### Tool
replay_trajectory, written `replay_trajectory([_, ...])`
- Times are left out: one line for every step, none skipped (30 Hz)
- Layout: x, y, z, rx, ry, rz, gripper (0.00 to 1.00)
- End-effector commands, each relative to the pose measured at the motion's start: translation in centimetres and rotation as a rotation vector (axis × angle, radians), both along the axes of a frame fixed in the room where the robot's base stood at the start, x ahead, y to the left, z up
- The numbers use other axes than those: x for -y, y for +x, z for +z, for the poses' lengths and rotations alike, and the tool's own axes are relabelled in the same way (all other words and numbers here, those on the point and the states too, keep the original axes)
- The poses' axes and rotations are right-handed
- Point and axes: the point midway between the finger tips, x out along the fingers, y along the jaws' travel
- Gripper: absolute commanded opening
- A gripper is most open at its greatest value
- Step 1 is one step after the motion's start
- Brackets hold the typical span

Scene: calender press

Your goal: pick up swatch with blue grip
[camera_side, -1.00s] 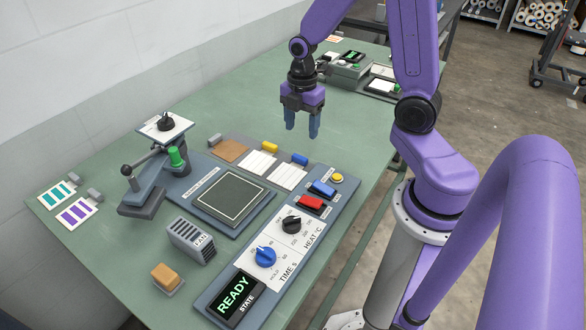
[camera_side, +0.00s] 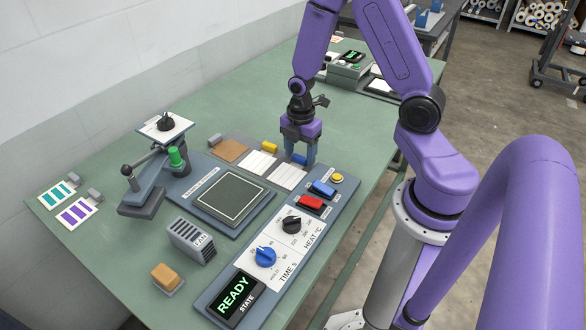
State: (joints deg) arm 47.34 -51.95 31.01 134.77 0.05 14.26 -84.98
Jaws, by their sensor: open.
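The swatch with the blue grip (camera_side: 287,177) is a white sheet lying on a grey pad, the rightmost in a row of swatches. Its blue grip (camera_side: 300,159) is a small block at its far edge. My gripper (camera_side: 300,157) is open and points straight down.
A swatch with a yellow grip (camera_side: 269,147) and a brown swatch (camera_side: 230,150) lie to the left. A control panel (camera_side: 277,251) with red and blue buttons runs along the right.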

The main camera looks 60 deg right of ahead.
Motion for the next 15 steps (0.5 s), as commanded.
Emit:
replay_trajectory([0.0,0.0,-0.22,0.0,0.0,0.0,0.62])
replay_trajectory([0.0,-0.01,-0.29,0.0,0.0,0.0,0.62])
replay_trajectory([0.0,-0.01,-0.35,0.0,0.0,0.0,0.62])
replay_trajectory([-0.01,0.0,-0.37,0.0,0.0,0.0,0.62])
replay_trajectory([-0.01,0.0,-0.37,0.0,0.0,0.0,0.62])
replay_trajectory([-0.01,0.01,-0.37,0.001,0.0,0.0,0.62])
replay_trajectory([-0.01,0.01,-0.36,0.001,0.0,0.0,0.62])
replay_trajectory([-0.01,0.01,-0.35,0.001,0.0,0.0,0.62])
replay_trajectory([-0.01,0.01,-0.35,0.001,0.0,0.0,0.62])
replay_trajectory([-0.01,0.01,-0.35,0.001,0.0,0.0,0.55])
replay_trajectory([-0.01,0.01,-0.34,0.001,0.0,0.0,0.45])
replay_trajectory([-0.01,0.01,-0.34,0.001,0.0,0.0,0.32])
replay_trajectory([-0.01,0.01,-0.34,0.001,0.0,0.0,0.23])
replay_trajectory([-0.01,0.01,-0.34,0.001,0.0,0.0,0.19])
replay_trajectory([-0.01,0.0,-0.34,0.0,0.0,0.0,0.19])
